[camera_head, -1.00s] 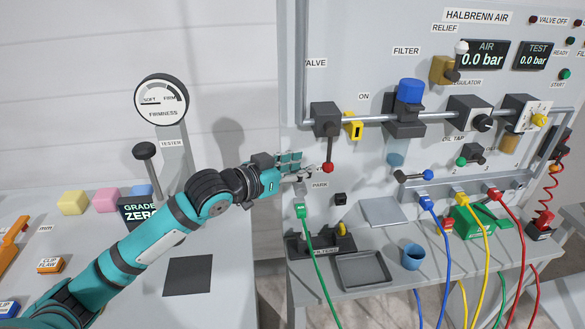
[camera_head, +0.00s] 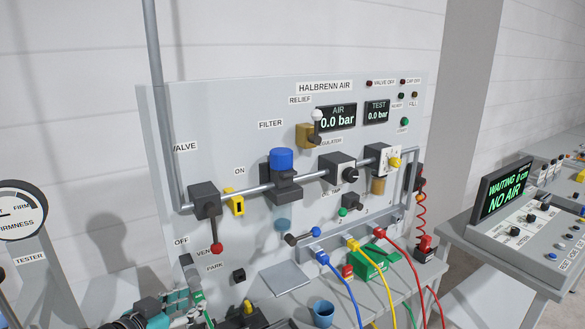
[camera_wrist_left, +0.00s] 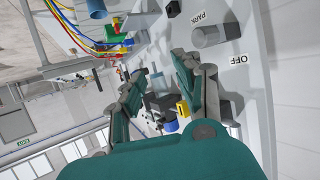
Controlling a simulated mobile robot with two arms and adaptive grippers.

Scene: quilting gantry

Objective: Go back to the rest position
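My left gripper (camera_head: 182,300) is at the bottom left of the head view, below and to the left of the red-tipped valve lever (camera_head: 217,248) and apart from it. The lever hangs down from its dark valve block (camera_head: 205,201). In the left wrist view my left gripper (camera_wrist_left: 162,88) has its two teal and grey fingers spread, with nothing held between them. The air panel (camera_head: 160,140) stands beyond it. My right gripper is in neither view.
The panel shelf carries a flat grey plate (camera_head: 286,278), a blue cup (camera_head: 322,313) and blue, yellow and red hoses. A firmness tester (camera_head: 22,212) stands at the left. A console reading "NO AIR" (camera_head: 503,192) is at the right.

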